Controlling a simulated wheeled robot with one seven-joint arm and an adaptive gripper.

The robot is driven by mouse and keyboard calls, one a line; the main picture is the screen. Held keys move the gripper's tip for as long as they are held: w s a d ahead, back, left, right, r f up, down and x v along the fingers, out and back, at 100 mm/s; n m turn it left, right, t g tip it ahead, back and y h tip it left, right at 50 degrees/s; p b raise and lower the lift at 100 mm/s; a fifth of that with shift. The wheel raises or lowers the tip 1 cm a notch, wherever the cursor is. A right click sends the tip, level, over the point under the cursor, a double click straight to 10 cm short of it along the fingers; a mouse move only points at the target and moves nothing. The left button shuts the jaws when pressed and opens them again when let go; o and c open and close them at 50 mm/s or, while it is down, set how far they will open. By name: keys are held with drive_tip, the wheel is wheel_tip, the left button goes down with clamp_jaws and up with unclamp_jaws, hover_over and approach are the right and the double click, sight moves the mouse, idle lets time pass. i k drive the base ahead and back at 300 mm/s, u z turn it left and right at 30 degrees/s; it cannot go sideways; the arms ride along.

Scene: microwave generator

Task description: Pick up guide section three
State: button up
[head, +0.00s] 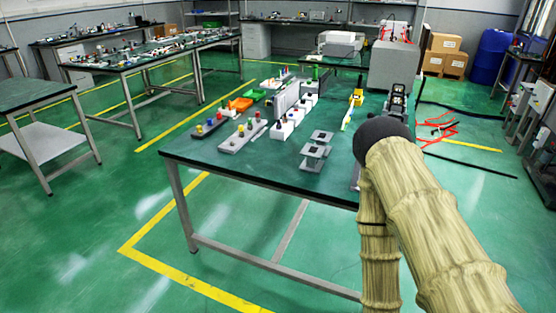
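A grey flanged piece (314,151) stands near the front edge of the dark green table, with square plates above and below. It may be a guide section, but I see no label and cannot tell whether it is section three. My arm rises from the lower right, over the table's right end. A dark jointed part at its far end looks like my gripper (397,100). It is to the right of the flanged piece and well apart from it. Its fingers are too small and partly hidden to tell whether they are open.
The table (210,152) also holds grey blocks with coloured knobs (243,136), an orange part (240,104), white blocks (283,128) and a yellow-green tool (348,117). A large grey box (395,67) stands behind my gripper. Red cables (438,130) lie on the floor at right. The floor at front left is clear.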

sight(312, 162)
drive_tip(key=u, duration=1.25)
drive_tip(key=i, duration=2.95)
drive_tip(key=z, duration=3.1)
